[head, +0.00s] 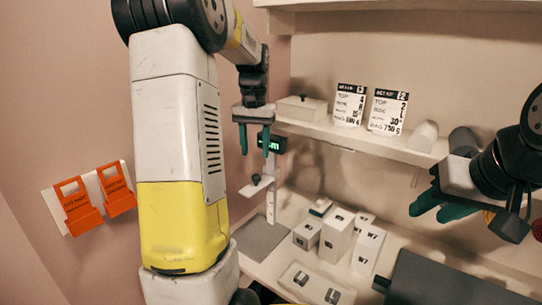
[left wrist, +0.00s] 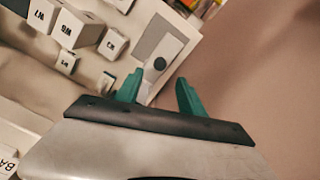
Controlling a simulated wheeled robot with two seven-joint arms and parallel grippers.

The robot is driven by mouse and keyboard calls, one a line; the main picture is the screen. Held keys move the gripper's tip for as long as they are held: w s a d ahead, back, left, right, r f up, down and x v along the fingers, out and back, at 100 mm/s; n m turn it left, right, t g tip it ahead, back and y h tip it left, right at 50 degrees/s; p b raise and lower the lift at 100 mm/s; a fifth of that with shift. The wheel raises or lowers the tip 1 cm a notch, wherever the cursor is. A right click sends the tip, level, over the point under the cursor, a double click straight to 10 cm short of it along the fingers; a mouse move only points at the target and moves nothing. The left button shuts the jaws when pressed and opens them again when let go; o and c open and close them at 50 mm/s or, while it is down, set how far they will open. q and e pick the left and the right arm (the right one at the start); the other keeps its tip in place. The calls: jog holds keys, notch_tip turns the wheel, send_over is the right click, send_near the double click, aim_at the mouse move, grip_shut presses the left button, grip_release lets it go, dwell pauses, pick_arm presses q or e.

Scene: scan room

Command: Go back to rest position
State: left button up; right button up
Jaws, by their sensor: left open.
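My left gripper (head: 255,140) hangs with its two teal fingers apart, in front of the back wall and above a small stand. It also shows in the left wrist view (left wrist: 158,92), open, with nothing between the fingers. My right gripper (head: 440,207) is at the right of the head view, with teal fingers pointing left. Its fingers overlap from this angle, so its opening is unclear. No object shows in it.
A stand with a green display (head: 271,143) is close by my left gripper. White labelled boxes (head: 337,235) stand on the counter. A shelf (head: 365,142) holds two label cards (head: 387,111). Orange holders (head: 78,207) hang on the left wall. A dark grey box (head: 440,281) is at the front right.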

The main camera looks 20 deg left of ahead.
pick_arm(q)
jog(key=s+d+r+t, duration=0.1)
jog(key=s+d+t, duration=0.1)
jog(key=s+d, duration=0.2)
jog(key=s+d+r+t+h, duration=0.1)
jog(key=s+d, duration=0.3)
jog(key=s, duration=0.7)
jog(key=s+d+r+m+t+h, duration=0.1)
jog(key=s+d+r+t, duration=0.1)
jog(key=s, duration=0.5)
jog(key=shift+s+d+t, duration=0.35)
jog(key=shift+d+t, duration=0.25)
jog(key=shift+d, duration=0.55)
